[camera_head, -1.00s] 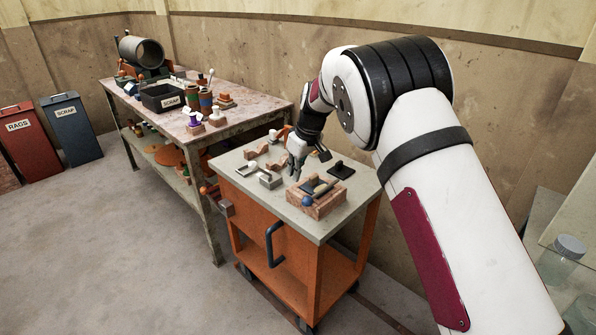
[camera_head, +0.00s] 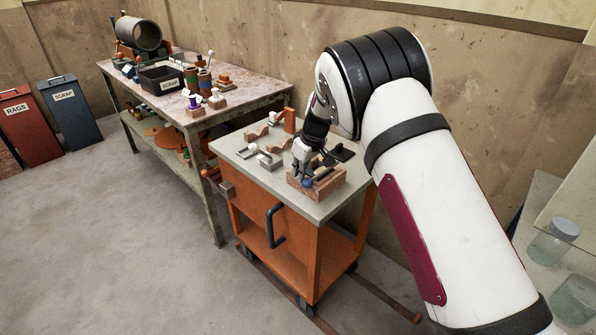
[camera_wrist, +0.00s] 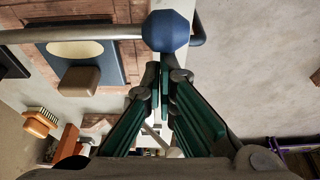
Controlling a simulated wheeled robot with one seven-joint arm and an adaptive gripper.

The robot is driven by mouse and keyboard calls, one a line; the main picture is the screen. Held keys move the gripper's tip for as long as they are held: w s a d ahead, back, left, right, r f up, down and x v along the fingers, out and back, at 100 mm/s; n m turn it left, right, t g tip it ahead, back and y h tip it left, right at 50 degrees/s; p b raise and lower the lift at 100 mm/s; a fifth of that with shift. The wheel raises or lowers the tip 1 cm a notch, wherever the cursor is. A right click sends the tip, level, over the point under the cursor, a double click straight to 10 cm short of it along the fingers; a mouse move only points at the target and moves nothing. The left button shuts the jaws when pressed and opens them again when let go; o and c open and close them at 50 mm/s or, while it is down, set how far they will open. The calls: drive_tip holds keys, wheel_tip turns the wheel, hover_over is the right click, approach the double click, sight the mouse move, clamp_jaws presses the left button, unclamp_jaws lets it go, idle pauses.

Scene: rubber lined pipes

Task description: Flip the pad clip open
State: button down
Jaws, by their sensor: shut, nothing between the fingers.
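The pad clip (camera_head: 322,186) is a brick-red block on the cart top, with a blue faceted knob (camera_head: 307,183) at its near left side. In the wrist view the blue knob (camera_wrist: 166,31) sits at the end of a thin grey bar (camera_wrist: 70,34). The bar lies across a blue plate with a cream oval pad (camera_wrist: 75,49) and a brown block (camera_wrist: 79,80). My gripper (camera_wrist: 163,76) is shut and empty, its tips just below the knob in the picture. In the head view my gripper (camera_head: 302,170) is right over the knob; contact cannot be told.
The orange cart (camera_head: 285,245) also carries a small grey fixture (camera_head: 268,162), wooden saddle pieces (camera_head: 255,133) and a black plate (camera_head: 342,153). A workbench (camera_head: 230,90) with a pipe and scrap bin stands behind left.

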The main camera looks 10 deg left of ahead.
drive_tip(key=shift+d, duration=0.1)
drive_tip(key=shift+s+d+n+b, duration=0.35)
drive_tip(key=shift+s+d+n, duration=0.15)
drive_tip(key=shift+n, duration=0.1)
drive_tip(key=s+d+n+b, duration=0.1)
drive_tip(key=s+d+n+g+b, duration=0.1)
drive_tip(key=d+n, duration=0.1)
drive_tip(key=s+d+n+b, duration=0.1)
drive_tip(key=d+n, duration=0.1)
drive_tip(key=shift+s+d+f+g+y, duration=0.1)
drive_tip(key=shift+s+d+g+y, duration=0.1)
drive_tip(key=shift+g+y, duration=0.2)
drive_tip(key=d+n+g+b, duration=0.2)
drive_tip(key=d+n, duration=0.4)
drive_tip(key=d, duration=0.1)
drive_tip(key=shift+s+d+b, duration=0.3)
drive_tip(key=shift+s, duration=0.05)
drive_tip(key=shift+d, duration=0.15)
